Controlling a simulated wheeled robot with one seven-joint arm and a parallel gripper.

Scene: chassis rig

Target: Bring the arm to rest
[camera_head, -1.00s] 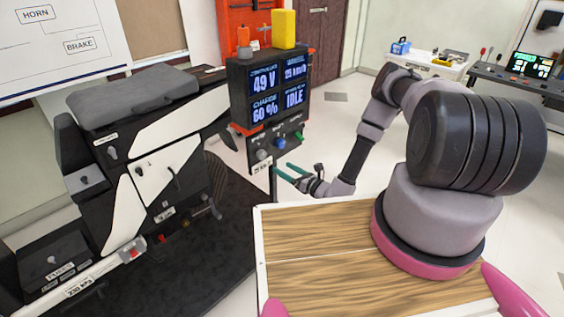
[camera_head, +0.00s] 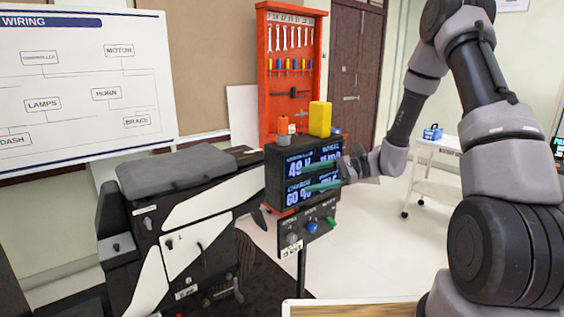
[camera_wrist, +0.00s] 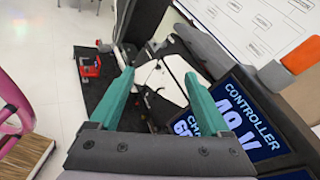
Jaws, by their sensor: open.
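My arm rises on the right of the head view and bends over, with its forearm reaching down and left. My gripper (camera_head: 322,176) is in front of the display box (camera_head: 277,184), its two green fingers crossing the lit screen. In the wrist view the green fingers of my gripper (camera_wrist: 160,98) stand wide apart with nothing between them. The screen (camera_wrist: 250,118) is close by on the right there. Whether the gripper touches the box cannot be told.
The chassis rig (camera_head: 180,230) with its grey seat (camera_head: 175,168) stands at the left. A yellow block (camera_head: 320,118) and an orange item sit on the display box. A knob panel (camera_head: 308,228) is below it. A white cart (camera_head: 437,165) stands behind. Floor shows between box and cart.

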